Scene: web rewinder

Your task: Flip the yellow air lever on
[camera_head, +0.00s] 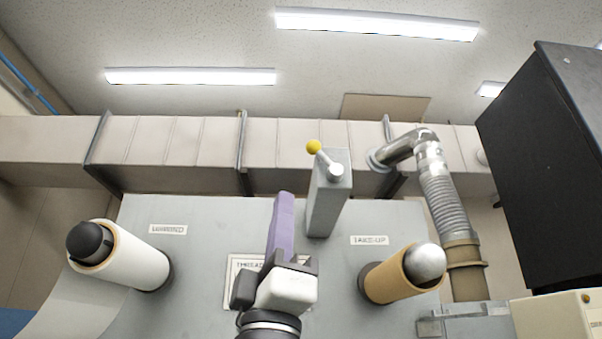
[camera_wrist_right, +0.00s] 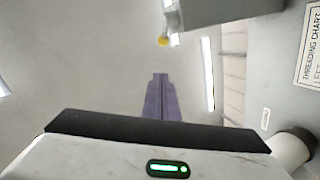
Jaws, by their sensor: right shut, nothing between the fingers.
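The yellow-knobbed air lever (camera_head: 313,146) sits on the upper end of a grey box (camera_head: 328,200) on the machine's panel. Its short rod tilts up and to the left from a pale pivot. In the wrist view the yellow knob (camera_wrist_right: 163,41) shows at the top, beside the grey box (camera_wrist_right: 225,8). My right gripper (camera_head: 286,197) is shut and empty, its purple fingers pointing up, below and left of the knob in the head view. In the wrist view its fingertips (camera_wrist_right: 160,76) are apart from the knob in the picture. My left gripper is out of view.
The grey panel (camera_head: 200,213) carries a white roll (camera_head: 130,256) at left and a brown core (camera_head: 388,280) at right. A threading chart (camera_head: 240,285) is partly hidden behind my right gripper. A metal duct hose (camera_head: 440,200) and a black cabinet (camera_head: 550,160) stand at right.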

